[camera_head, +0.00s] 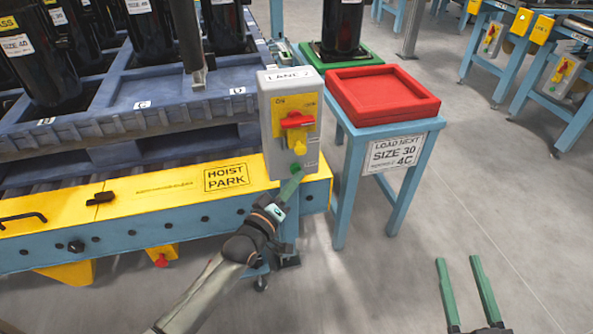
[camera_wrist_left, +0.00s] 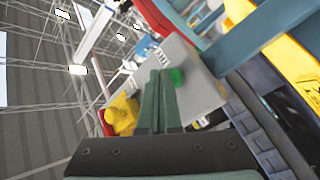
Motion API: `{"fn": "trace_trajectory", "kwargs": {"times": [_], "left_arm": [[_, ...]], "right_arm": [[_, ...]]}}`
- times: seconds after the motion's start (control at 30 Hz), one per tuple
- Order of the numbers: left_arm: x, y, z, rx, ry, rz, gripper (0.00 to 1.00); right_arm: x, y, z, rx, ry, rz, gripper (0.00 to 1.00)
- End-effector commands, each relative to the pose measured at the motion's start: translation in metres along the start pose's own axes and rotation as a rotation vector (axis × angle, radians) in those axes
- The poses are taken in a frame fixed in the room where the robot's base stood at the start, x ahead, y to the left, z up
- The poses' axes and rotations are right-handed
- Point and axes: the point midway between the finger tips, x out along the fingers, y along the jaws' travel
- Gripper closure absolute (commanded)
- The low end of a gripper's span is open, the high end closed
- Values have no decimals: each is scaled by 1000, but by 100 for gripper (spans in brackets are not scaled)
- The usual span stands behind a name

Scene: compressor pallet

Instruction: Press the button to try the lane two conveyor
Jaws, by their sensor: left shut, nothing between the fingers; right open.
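A grey control box (camera_head: 290,122) labelled "LANE 2" stands at the right end of the yellow conveyor frame. Its face carries a red rotary switch (camera_head: 297,120) on a yellow plate and a green button (camera_head: 294,168) low down. My left gripper (camera_head: 292,182) is shut and empty, its fingertips just below the green button. In the left wrist view the closed green fingers (camera_wrist_left: 159,85) point at the box, with the green button (camera_wrist_left: 177,77) just right of the tips. I cannot tell whether they touch. My right gripper (camera_head: 462,262) is open and empty over the floor.
The blue pallet (camera_head: 130,122) with black cylinders lies on the conveyor at left.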

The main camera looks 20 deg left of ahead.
Motion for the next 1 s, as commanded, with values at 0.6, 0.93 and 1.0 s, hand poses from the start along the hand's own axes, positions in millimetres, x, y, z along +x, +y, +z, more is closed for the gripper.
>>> {"fn": "trace_trajectory", "kwargs": {"times": [0.6,0.93,1.0], "left_arm": [[2,-2,-1,-1,-1,-1,100],[5,-4,-3,-1,-1,0,100],[6,-4,-4,-1,0,0,100]], "right_arm": [[0,0,1,0,0,0,50],[0,0,2,0,0,0,50],[0,0,2,0,0,0,50]]}}
